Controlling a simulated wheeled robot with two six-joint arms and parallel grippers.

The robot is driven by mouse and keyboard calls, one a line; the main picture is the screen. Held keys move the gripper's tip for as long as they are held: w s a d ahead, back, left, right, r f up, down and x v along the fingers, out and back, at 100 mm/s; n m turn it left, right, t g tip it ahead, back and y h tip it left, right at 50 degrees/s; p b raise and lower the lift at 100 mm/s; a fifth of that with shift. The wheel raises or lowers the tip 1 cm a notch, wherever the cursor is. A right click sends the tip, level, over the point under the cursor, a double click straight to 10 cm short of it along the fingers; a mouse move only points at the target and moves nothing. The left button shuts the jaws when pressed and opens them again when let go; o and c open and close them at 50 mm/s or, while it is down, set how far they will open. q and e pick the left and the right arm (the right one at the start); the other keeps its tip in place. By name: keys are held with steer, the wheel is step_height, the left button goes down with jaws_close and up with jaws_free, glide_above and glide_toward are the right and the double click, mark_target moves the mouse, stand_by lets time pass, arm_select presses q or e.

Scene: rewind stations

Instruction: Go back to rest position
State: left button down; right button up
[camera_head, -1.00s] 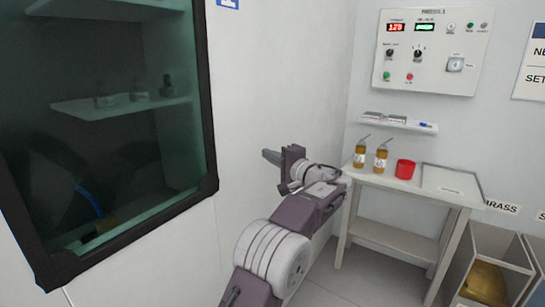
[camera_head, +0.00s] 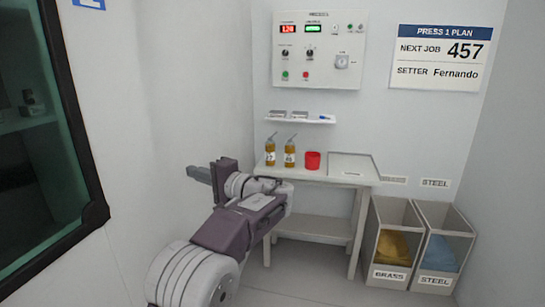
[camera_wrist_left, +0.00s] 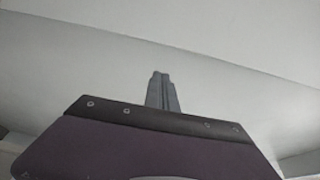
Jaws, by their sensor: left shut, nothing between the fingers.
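My left gripper (camera_head: 199,174) points to the left in the head view, in front of the pale wall and left of the small table. Its fingers are together with nothing between them. In the left wrist view the closed fingers (camera_wrist_left: 161,92) point at a bare pale surface. My left arm is bent and raised, coming in from the bottom of the head view. My right gripper is not in view.
A table (camera_head: 330,225) holds two amber bottles (camera_head: 270,153), a red cup (camera_head: 312,160) and a flat tray (camera_head: 351,166). A control panel (camera_head: 318,50) hangs above. BRASS (camera_head: 389,276) and STEEL (camera_head: 436,282) bins stand right. A dark-framed window (camera_head: 75,120) is at left.

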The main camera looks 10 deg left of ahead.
arm_select(q)
steer(key=s+a+f+g, duration=0.1)
steer(key=s+a, duration=0.3)
steer(key=s+a+f+g+h, duration=0.1)
steer(key=a, duration=0.1)
steer(key=shift+s+f+n+g, duration=0.3)
steer(key=shift+s+f+n, duration=0.05)
steer(key=shift+s+n, duration=0.05)
steer(key=s+d+f+g+h, duration=0.2)
steer(key=s+f+h, duration=0.2)
steer(key=s+f, duration=0.5)
steer(key=s+d+f+g+h, duration=0.2)
steer(key=s+f+h, duration=0.3)
steer(key=f, duration=0.8)
steer(key=s+d+f+n+t+h, duration=0.1)
steer(key=s+d+f+n+h, duration=0.2)
steer(key=d+f, duration=0.35)
steer(key=s+d+f+n+h, duration=0.1)
steer(key=s+d+f+h, duration=0.35)
steer(key=d, duration=0.25)
step_height(320, 180, up, 20)
steer(key=p, duration=2)
steer(key=shift+s+a+f+y, duration=0.15)
steer(key=shift+a+f+y, duration=0.05)
steer(key=shift+y, duration=0.15)
